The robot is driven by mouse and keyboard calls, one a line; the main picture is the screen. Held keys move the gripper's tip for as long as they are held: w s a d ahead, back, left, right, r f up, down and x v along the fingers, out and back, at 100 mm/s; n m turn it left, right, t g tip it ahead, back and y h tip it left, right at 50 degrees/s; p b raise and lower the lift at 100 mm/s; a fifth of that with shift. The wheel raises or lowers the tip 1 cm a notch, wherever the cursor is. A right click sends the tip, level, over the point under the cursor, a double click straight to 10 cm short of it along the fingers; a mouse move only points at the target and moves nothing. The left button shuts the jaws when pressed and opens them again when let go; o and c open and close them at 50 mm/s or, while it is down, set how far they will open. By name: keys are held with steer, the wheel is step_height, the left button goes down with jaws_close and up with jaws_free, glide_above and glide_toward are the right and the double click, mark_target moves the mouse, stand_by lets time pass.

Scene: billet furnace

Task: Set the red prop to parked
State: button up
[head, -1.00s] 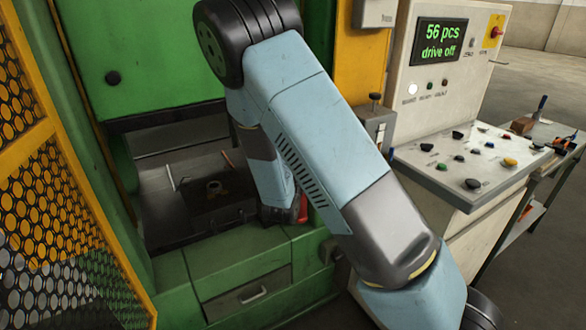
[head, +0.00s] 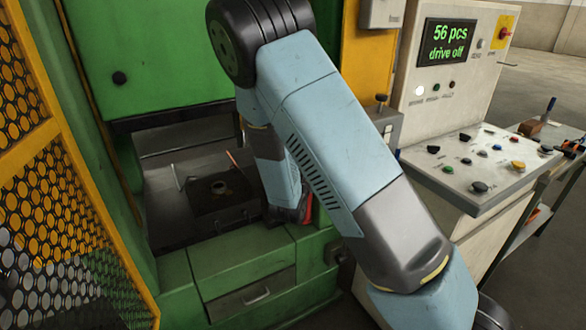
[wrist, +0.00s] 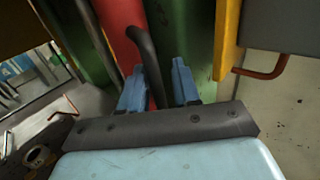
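The red prop (wrist: 119,38) is a thick red bar running down from the top in the wrist view, left of centre. A dark bent handle (wrist: 150,62) comes off it. A small strip of red (head: 307,208) also shows beside my gripper in the head view. My gripper (wrist: 159,66) has its two blue fingers apart, with the dark handle between them, closer to the left finger. I cannot tell whether they touch. In the head view my arm hides the fingers and most of the prop.
The green press (head: 160,60) has an open bay with a dark die block (head: 222,192) inside. A yellow mesh guard (head: 45,190) stands at left. The control console (head: 470,172) at right reads "56 pcs, drive off". An orange hooked handle (wrist: 262,73) shows at right in the wrist view.

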steer(key=shift+w+d, duration=0.15)
steer(key=v, duration=1.4)
steer(key=shift+f, duration=0.1)
